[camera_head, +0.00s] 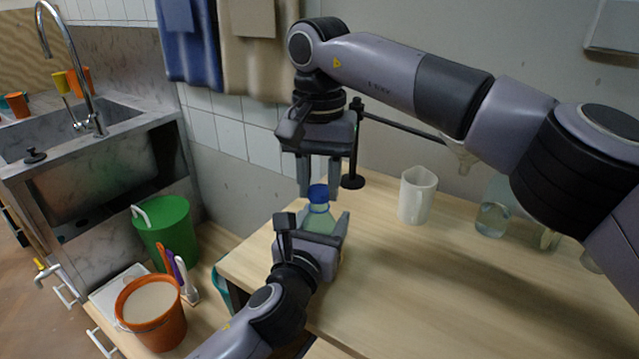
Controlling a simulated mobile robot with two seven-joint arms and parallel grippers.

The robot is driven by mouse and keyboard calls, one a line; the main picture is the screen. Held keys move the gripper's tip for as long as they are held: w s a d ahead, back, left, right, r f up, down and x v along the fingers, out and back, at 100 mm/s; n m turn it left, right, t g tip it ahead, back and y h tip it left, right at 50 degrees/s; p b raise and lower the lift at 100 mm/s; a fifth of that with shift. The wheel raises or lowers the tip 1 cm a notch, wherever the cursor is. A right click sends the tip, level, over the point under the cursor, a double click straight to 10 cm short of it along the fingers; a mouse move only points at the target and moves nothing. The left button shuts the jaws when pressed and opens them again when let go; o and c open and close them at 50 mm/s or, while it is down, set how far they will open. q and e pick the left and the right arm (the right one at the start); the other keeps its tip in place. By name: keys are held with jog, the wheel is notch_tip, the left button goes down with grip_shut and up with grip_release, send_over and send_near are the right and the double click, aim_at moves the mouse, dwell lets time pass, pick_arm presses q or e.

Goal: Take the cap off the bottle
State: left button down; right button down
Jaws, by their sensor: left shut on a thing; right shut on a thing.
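The bottle (319,221) is pale green and see-through and stands upright near the left edge of the wooden table. Its blue cap (318,194) is at the top of the neck; I see no clear gap between cap and bottle. My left gripper (314,226) reaches in from the front and is shut on the bottle's body, hiding its lower part. My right gripper (319,189) points down from above, its fingers on either side of the cap, and is shut on it.
A white pitcher (416,195) and a clear glass vessel (494,212) stand to the right on the table (440,290). A black stand (353,179) is behind the bottle. A green bucket (167,232) and an orange bucket (150,318) are lower left. The table's front right is clear.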

aim_at(319, 190)
jog(key=shift+r, duration=0.65)
jog(key=shift+r, duration=2)
pick_arm(q)
jog(key=shift+c, duration=1)
grip_release()
jog(key=shift+s, duration=0.1)
jog(key=v, duration=1.2)
jog(key=shift+p, duration=0.3)
pick_arm(e)
jog(key=shift+r, duration=0.3)
